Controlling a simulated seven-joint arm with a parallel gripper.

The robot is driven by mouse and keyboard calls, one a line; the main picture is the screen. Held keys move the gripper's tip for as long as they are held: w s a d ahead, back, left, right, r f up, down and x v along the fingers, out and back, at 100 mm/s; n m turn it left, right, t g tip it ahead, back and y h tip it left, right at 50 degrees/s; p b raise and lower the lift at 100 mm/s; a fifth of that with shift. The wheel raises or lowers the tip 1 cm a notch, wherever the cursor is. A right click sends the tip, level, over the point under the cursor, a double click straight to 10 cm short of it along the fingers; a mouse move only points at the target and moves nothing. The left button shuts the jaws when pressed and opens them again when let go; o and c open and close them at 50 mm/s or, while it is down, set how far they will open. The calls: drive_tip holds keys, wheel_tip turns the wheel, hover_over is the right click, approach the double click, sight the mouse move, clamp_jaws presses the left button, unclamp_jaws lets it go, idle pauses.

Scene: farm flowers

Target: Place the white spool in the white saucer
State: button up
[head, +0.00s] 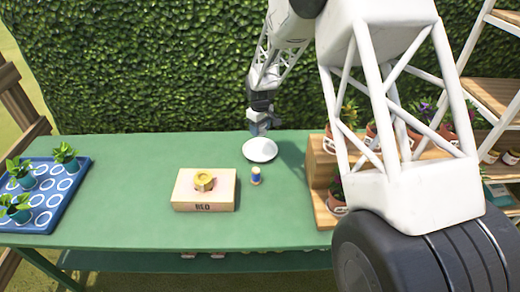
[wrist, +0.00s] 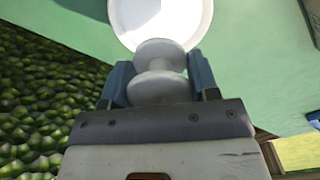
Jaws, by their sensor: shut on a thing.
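My gripper (head: 260,122) is over the far edge of the green table, just behind the white saucer (head: 260,150). In the wrist view my gripper (wrist: 159,72) is shut on the white spool (wrist: 160,55), with a blue finger on each side of it. The saucer also shows in the wrist view (wrist: 190,18), just beyond the spool, which overlaps its near rim in the picture. The saucer looks empty in the head view. The spool is too small to make out there. I cannot tell how high it is above the table.
A wooden box (head: 204,203) marked BED holds a yellow item (head: 203,180). A small blue-and-white spool (head: 255,175) stands right of the box. A blue tray (head: 58,212) with plants is at left, a wooden stepped stand (head: 320,168) at right. A hedge rises behind.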

drive_tip(key=shift+f, duration=0.1)
hover_over(260, 151)
drive_tip(key=shift+s+f, duration=0.1)
drive_tip(key=shift+f, duration=2.95)
drive_tip(key=shift+f, duration=1.85)
drive_tip(key=shift+f, duration=0.15)
drive_tip(key=o, duration=1)
wheel_tip(260, 151, up, 12)
